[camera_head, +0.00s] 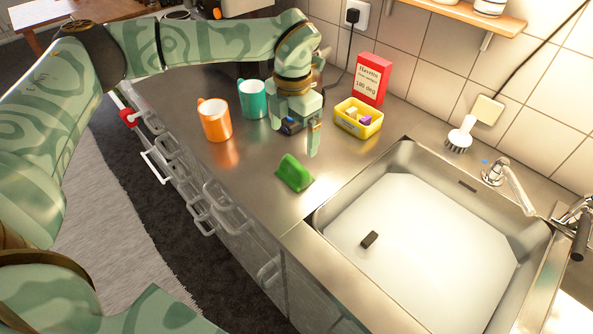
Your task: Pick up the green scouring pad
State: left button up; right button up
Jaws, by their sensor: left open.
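The green scouring pad (294,173) lies on the steel counter, close to the left edge of the sink. My left gripper (300,146) is above the counter just behind the pad, with its fingers pointing down. It is open, and nothing shows between its fingers. The pad looks apart from the fingers, though the exact gap is hard to tell. My right gripper is not in view.
An orange mug (215,121) and a teal mug (252,100) stand left of my gripper. A yellow tub (358,122) and a red box (371,80) stand at its right. The sink (420,240) holds a small dark block (369,240). A white brush (460,135) stands behind the sink.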

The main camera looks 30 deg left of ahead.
aim_at(294, 163)
pick_arm(q)
notch_tip(294, 163, down, 4)
jog(key=shift+w+r, duration=0.1)
jog(key=shift+r, duration=0.15)
jog(key=shift+f+b, duration=0.35)
jog(key=shift+f, duration=0.1)
jog(key=f, duration=0.1)
jog(key=f+b, duration=0.1)
jog(key=f, duration=0.3)
jog(key=shift+s+d, duration=0.25)
jog(key=shift+s, duration=0.1)
jog(key=shift+c, duration=0.3)
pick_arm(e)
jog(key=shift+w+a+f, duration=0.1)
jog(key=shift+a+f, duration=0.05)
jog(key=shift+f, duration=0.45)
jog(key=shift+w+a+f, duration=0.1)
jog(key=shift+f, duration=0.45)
pick_arm(q)
jog(key=c, duration=1)
